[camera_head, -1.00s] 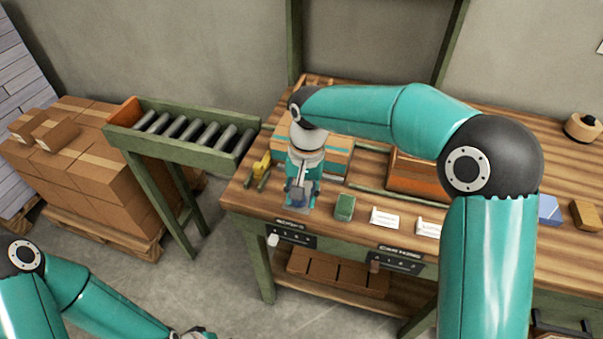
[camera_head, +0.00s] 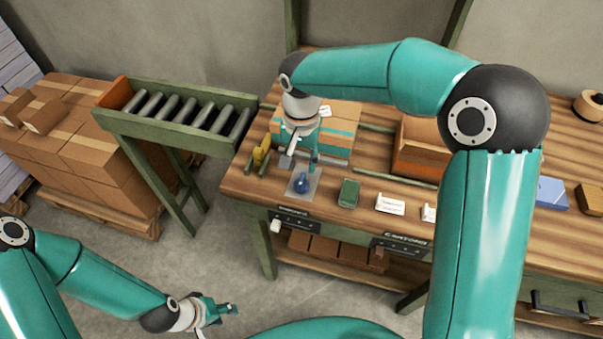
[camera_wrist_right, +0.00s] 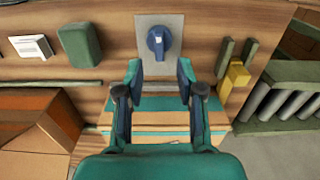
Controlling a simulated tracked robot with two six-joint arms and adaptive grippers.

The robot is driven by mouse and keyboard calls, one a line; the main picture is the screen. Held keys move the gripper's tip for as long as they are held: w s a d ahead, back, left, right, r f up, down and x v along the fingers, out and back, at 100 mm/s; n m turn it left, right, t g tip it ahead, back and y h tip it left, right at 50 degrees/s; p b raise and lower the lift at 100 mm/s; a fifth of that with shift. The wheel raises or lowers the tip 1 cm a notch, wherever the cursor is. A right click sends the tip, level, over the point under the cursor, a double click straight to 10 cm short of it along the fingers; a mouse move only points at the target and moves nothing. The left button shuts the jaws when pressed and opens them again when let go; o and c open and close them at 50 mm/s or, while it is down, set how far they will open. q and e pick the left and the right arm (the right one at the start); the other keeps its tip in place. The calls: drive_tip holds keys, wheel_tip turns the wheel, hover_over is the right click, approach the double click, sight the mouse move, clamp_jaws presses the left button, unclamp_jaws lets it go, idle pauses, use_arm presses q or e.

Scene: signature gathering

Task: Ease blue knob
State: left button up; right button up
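The blue knob (camera_head: 302,183) sits on a light grey plate (camera_head: 314,188) near the table's front left corner. In the right wrist view the knob (camera_wrist_right: 160,42) has a small white mark on its face and stands just beyond my fingertips. My right gripper (camera_head: 300,164) is open behind the knob, apart from it. In the wrist view its two fingers (camera_wrist_right: 160,76) are spread with nothing between them. My left gripper (camera_head: 230,309) is low in front of the table, far from the knob; its finger opening is unclear.
A green block (camera_head: 348,193) and white cards (camera_head: 390,204) lie right of the knob. A yellow piece (camera_head: 260,153) stands to its left. A taped carton (camera_head: 340,135) is behind my right gripper. A roller conveyor (camera_head: 180,125) stands left of the table.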

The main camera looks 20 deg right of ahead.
sight(302, 178)
wheel_tip(302, 178, down, 6)
drive_tip(key=shift+s+p, duration=0.1)
drive_tip(key=shift+p, duration=0.2)
clamp_jaws()
